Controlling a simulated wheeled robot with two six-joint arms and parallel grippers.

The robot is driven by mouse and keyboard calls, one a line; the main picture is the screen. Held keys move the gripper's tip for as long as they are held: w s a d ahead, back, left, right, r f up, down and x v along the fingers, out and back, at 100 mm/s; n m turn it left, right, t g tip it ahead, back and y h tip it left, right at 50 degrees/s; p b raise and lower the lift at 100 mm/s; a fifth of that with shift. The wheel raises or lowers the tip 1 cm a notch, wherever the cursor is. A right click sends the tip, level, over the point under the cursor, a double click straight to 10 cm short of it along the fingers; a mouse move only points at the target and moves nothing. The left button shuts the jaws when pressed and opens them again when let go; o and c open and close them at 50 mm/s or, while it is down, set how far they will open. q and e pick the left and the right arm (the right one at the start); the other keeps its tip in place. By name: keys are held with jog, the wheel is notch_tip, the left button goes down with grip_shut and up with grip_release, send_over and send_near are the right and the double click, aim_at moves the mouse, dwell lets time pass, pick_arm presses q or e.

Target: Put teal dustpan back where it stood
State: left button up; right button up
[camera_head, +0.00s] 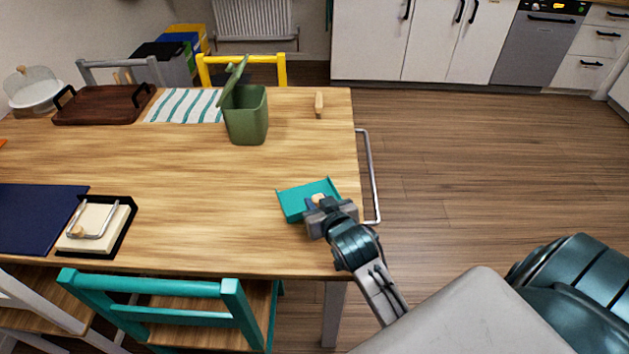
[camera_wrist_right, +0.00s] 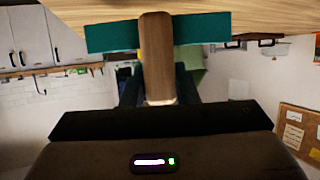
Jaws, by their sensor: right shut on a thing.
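The teal dustpan (camera_head: 309,195) is at the right end of the wooden table (camera_head: 200,180), near its right edge. My right gripper (camera_head: 322,206) is shut on the dustpan's wooden handle, and partly hides it in the head view. In the right wrist view the wooden handle (camera_wrist_right: 157,60) runs between the fingers, with the teal pan (camera_wrist_right: 110,36) across the top. I cannot tell whether the pan touches the tabletop. My left gripper is not in view.
A green lidded bin (camera_head: 247,120), a striped cloth (camera_head: 184,106) and a wooden tray (camera_head: 100,104) stand toward the back. A small wooden block (camera_head: 319,104) lies at the back right. A metal rail (camera_head: 369,170) runs along the right edge. A napkin holder (camera_head: 97,225) sits front left. The table's middle is clear.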

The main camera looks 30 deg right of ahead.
jog(key=p, duration=0.2)
send_over(317, 184)
jog(key=shift+s+f, duration=0.1)
jog(key=shift+f, duration=0.55)
notch_tip(317, 184, down, 2)
jog(key=shift+f, duration=0.65)
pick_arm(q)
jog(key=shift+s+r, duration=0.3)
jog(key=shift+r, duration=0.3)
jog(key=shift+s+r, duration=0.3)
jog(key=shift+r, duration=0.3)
pick_arm(e)
jog(key=o, duration=1)
jog(key=shift+f, duration=0.15)
jog(key=shift+o, duration=0.3)
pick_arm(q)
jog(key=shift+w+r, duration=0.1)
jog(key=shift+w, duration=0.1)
